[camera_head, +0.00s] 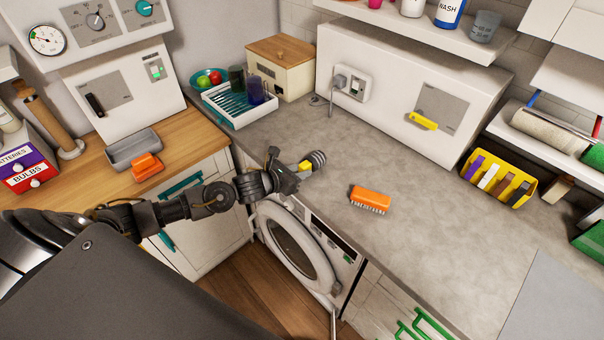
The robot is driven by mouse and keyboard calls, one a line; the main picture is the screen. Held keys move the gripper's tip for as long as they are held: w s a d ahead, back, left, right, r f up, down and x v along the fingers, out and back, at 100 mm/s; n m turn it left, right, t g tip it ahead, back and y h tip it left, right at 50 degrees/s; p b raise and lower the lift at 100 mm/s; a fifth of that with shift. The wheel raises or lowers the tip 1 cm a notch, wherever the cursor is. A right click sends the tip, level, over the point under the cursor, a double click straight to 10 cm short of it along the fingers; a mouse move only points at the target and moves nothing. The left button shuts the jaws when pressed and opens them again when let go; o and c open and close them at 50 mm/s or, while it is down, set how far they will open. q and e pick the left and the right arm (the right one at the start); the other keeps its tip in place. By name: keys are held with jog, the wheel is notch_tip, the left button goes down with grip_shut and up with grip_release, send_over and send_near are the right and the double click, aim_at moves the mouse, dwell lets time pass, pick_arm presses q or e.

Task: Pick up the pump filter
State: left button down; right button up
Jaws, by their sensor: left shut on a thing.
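The gripper partly hides that end. The filter appears over the front part of the grey worktop (330,208), above the washing machine; I cannot tell whether it touches the top. My right gripper is out of view.
An orange brush (370,199) lies on the worktop to the right of the filter. A dish rack (240,107) stands behind. The washing machine's round door (295,248) is below my gripper. A yellow bin (498,181) stands at right.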

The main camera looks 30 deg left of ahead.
pick_arm(q)
jog(key=shift+r+b, duration=0.55)
jog(key=shift+r, duration=0.15)
jog(key=s+a+r+b, duration=0.1)
jog(key=s+r+b, duration=0.2)
jog(key=s+r, duration=0.7)
jog(key=s, duration=0.4)
jog(key=shift+r+b, duration=0.2)
jog(key=shift+b, duration=0.2)
jog(key=shift+a, duration=0.15)
